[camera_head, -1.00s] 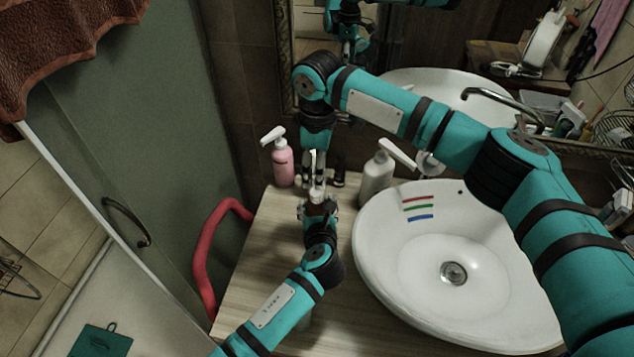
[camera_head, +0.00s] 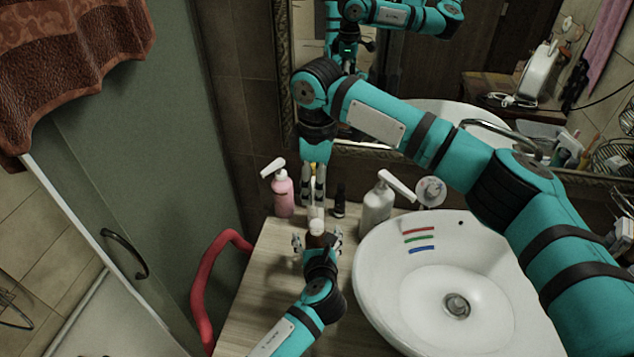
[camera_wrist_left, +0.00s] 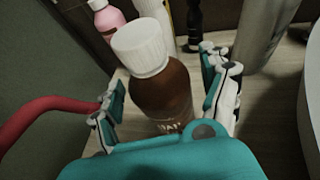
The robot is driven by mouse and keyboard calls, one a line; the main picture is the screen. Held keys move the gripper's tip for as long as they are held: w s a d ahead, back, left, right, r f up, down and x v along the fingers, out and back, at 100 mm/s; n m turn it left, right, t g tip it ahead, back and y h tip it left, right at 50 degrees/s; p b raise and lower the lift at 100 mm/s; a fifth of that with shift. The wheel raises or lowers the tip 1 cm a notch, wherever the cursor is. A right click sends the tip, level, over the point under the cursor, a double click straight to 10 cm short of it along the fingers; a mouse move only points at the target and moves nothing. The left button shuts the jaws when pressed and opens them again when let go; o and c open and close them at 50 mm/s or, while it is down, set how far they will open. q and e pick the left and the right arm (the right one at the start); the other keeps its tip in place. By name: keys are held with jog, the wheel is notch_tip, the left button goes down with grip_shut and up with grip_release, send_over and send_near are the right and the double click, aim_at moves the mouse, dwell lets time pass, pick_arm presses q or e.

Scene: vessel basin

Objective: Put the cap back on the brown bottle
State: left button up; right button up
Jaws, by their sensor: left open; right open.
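The brown bottle (camera_head: 316,241) stands upright on the wooden counter. Its white cap (camera_head: 317,227) sits on its neck and looks straight. In the left wrist view the brown bottle (camera_wrist_left: 160,98) and the ribbed white cap (camera_wrist_left: 140,47) show close up. My left gripper (camera_head: 317,243) is open, with one finger on each side of the bottle; gaps show beside the glass. Its fingers (camera_wrist_left: 167,105) also show there. My right gripper (camera_head: 314,186) points down, open, above and behind the cap, apart from it. The bottle's lower part is hidden by my left gripper.
A pink pump bottle (camera_head: 283,196) stands at the back left. A small dark bottle (camera_head: 340,200) and a grey-white pump bottle (camera_head: 377,207) stand at the back right. The white basin (camera_head: 390,290) is to the right, and a red rail (camera_head: 204,290) runs along the left.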

pick_arm(q)
jog(key=shift+s, duration=0.1)
jog(key=v, duration=1.1)
jog(key=shift+s+r, duration=0.15)
jog(key=shift+s, duration=0.25)
